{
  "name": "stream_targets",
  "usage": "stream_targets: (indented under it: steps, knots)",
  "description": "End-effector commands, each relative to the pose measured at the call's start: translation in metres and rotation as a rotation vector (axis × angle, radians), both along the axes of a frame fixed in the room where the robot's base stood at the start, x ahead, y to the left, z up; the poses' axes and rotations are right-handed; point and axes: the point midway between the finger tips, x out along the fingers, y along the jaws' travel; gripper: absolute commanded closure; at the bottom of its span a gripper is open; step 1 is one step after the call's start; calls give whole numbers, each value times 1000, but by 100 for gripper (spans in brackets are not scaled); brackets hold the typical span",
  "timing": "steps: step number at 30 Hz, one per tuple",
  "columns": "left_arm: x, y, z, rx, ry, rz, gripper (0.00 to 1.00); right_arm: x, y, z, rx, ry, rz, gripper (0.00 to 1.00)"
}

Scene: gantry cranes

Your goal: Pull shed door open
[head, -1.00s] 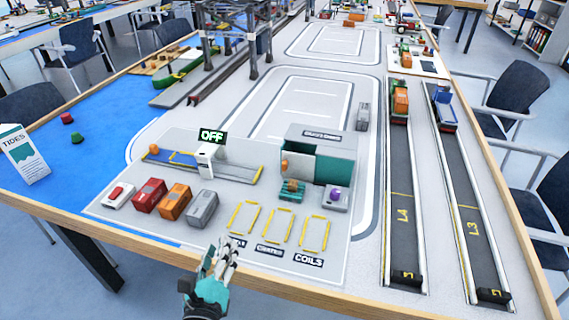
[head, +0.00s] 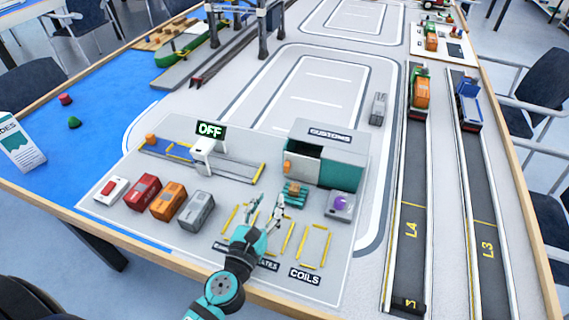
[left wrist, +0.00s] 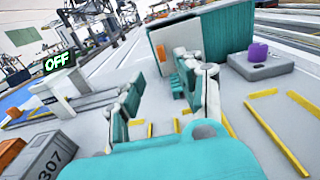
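The grey and teal shed with a customs sign (head: 323,155) stands right of the middle in the head view. Its front shows a dark gap beside a teal panel (head: 340,176). A small orange piece (head: 288,167) is at the front's left end; it also shows in the left wrist view (left wrist: 161,52). Which part is the moving door is hard to tell. My left gripper (head: 267,203) is open and empty, in front of the shed and apart from it. Its spread fingers (left wrist: 168,80) point towards the shed front in the left wrist view. My right gripper is not in view.
A teal pallet with an orange load (head: 293,195) stands between gripper and shed. A grey block with a purple piece (head: 340,205) is to its right. Several containers (head: 168,200) and the OFF gate (head: 203,150) are on the left. Yellow-marked bays (head: 313,246) lie in front.

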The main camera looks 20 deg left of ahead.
Motion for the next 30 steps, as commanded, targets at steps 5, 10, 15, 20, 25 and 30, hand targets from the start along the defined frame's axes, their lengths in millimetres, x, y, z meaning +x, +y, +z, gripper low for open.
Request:
stream_targets:
  steps: [5,10,15,20,25,30]
  knots:
    - [41,-1,3,0,-2,2,63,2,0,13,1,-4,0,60]
    - [76,-2,2,-1,-2,1,63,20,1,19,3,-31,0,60]
    - [101,-3,1,-1,-1,2,63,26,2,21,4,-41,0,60]
    - [112,-4,0,-1,0,1,63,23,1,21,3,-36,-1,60]
    - [115,-4,0,-1,0,1,63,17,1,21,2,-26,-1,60]
    - [114,-4,0,-1,0,1,67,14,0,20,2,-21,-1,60]
